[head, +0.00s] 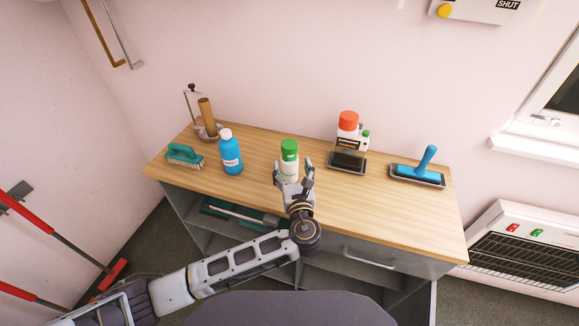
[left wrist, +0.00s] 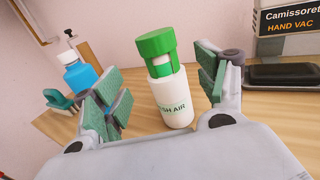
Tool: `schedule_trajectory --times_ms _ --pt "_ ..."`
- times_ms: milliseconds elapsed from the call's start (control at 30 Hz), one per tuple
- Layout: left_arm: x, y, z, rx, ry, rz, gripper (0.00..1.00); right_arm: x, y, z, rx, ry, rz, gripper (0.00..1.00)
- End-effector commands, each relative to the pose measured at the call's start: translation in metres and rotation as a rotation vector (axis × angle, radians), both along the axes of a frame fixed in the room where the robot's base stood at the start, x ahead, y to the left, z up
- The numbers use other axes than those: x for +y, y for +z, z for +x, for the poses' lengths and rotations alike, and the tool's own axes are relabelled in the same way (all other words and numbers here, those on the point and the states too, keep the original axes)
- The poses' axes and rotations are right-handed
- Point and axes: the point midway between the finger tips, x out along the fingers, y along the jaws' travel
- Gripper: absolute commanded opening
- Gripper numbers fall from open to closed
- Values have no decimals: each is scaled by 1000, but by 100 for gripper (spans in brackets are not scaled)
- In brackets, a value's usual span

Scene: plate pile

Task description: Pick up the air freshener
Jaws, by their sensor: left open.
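The air freshener (head: 289,158) is a white can with a green top, upright on the wooden bench top. In the left wrist view the air freshener (left wrist: 172,98) stands between the finger pads, with part of "FRESH AIR" lettering showing. My left gripper (head: 294,176) is open, its fingers at the near side of the can. In the left wrist view the left gripper (left wrist: 160,95) has a gap on both sides of the can, wider on the left. The can's lower part is partly hidden by the gripper in the head view. My right gripper is not in view.
A blue bottle (head: 230,153) and teal brush (head: 184,156) stand to the left. The bench top (head: 385,215) is clear at front right.

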Motion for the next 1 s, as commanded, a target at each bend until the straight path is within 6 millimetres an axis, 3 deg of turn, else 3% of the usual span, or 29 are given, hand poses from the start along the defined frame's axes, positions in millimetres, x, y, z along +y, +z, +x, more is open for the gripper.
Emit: schedule_trajectory --times_ms 200,733,1000 --pt "3 1 19 -1 1 0 73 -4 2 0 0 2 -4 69" --pt "3 1 26 0 0 0 73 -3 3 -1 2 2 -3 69" --pt "5 1 50 -1 1 1 73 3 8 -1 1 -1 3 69"
